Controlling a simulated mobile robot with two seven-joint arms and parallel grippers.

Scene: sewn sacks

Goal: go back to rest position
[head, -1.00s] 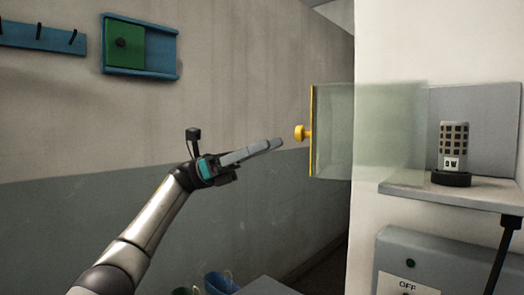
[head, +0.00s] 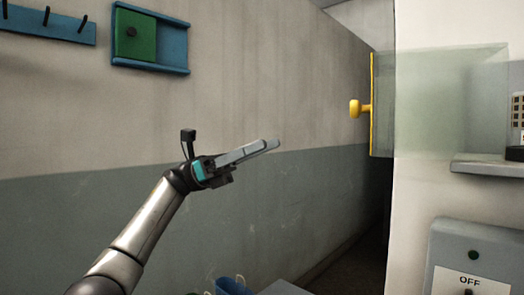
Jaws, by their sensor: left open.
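My left gripper (head: 268,147) is raised in the middle of the head view, its arm coming in from the lower left. Its two fingers point right and look empty, with a small gap between them. The gripper is in front of the grey wall and apart from everything. A glass door panel (head: 440,105) with a yellow edge and a yellow knob (head: 355,109) stands to the right of the fingertips, clear of them. My right gripper is not in view.
A wall-mounted blue frame with a green sliding panel (head: 135,35) and a blue hook rail (head: 48,24) are at the upper left. A shelf (head: 480,168) and a box marked OFF (head: 478,245) are at the right. A blue bucket (head: 232,286) shows at the bottom.

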